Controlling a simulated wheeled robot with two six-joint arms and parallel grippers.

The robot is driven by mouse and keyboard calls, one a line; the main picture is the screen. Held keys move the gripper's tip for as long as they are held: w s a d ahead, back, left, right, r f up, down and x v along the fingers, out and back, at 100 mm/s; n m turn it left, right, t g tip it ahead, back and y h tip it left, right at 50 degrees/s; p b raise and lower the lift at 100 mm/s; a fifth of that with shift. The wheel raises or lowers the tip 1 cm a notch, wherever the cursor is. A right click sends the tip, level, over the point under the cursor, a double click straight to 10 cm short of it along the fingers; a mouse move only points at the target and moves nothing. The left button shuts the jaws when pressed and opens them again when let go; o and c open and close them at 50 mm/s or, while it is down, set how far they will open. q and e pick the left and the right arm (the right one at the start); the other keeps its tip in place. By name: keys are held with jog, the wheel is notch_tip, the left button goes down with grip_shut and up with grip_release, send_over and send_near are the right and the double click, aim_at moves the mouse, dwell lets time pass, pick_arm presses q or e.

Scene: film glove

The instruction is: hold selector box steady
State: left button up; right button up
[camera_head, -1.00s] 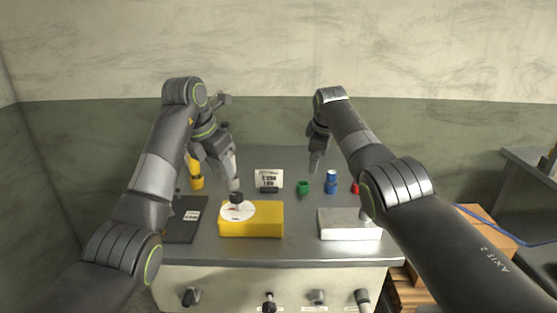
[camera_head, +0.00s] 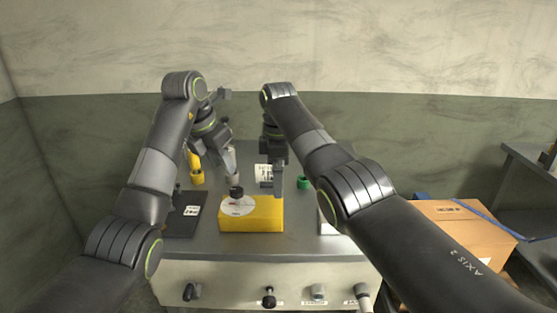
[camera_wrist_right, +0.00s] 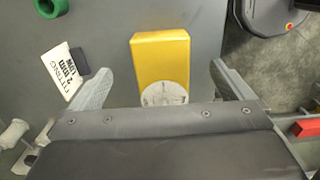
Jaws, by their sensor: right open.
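The selector box (camera_head: 262,219) is a yellow block with a white round dial and a dark knob on its left part, on the grey bench top. In the right wrist view the yellow box (camera_wrist_right: 161,52) lies between my open right fingers (camera_wrist_right: 160,68), with a gap on each side; its dial is partly covered by the gripper body. In the head view my right gripper (camera_head: 278,180) is just behind the box's right end. My left gripper (camera_head: 228,158) is behind the box to the left, near a pale cylinder (camera_head: 232,177); its jaw opening is unclear.
A dark plate (camera_head: 182,222) lies left of the box. A printed card (camera_head: 263,173) and a green ring (camera_head: 303,183) are behind it. A yellow cylinder (camera_head: 197,177) stands at back left. My right arm mostly hides a white box (camera_head: 327,222). A cardboard box (camera_head: 462,235) is right of the bench.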

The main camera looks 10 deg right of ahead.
aim_at(278, 206)
notch_tip(278, 206, down, 12)
jog(key=shift+f, duration=0.1)
jog(key=shift+c, duration=0.3)
